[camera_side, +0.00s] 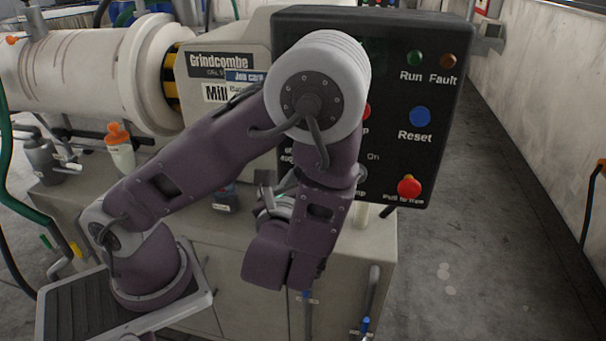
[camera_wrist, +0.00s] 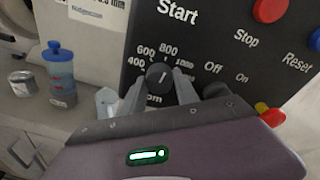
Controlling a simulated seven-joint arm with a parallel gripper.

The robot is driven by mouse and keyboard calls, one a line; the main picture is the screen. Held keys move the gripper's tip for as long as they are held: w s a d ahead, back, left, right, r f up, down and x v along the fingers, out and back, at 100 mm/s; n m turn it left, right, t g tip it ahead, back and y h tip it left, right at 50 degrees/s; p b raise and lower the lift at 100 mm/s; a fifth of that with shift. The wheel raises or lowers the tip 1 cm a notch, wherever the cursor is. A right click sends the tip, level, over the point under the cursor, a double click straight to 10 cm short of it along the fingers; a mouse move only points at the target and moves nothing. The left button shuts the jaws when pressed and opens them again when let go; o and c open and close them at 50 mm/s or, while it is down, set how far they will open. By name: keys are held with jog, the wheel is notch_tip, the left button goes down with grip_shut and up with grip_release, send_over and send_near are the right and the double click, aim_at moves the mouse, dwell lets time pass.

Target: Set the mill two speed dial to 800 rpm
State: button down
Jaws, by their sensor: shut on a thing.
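The speed dial (camera_wrist: 159,75) is a round black knob on the dark control panel (camera_wrist: 220,85), with 400, 600 and 800 printed around it and a partly covered number at its right. A small pale mark on the knob points roughly up toward 800, but its exact setting is too small to tell. My gripper (camera_wrist: 160,88) is shut on the dial, with one grey finger on each side. In the side view my arm hides the dial, and the gripper's grip on it cannot be seen there.
A red Stop button (camera_wrist: 269,10) and blue Reset button (camera_side: 420,117) are on the panel, with a red emergency button (camera_side: 409,187) low at its right. A blue-capped bottle (camera_wrist: 61,75) and a metal can (camera_wrist: 22,83) stand on the ledge at left.

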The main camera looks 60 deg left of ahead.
jog(key=shift+n, duration=0.6)
jog(key=c, duration=0.9)
grip_release()
jog(key=v, duration=0.7)
jog(key=shift+s, duration=0.1)
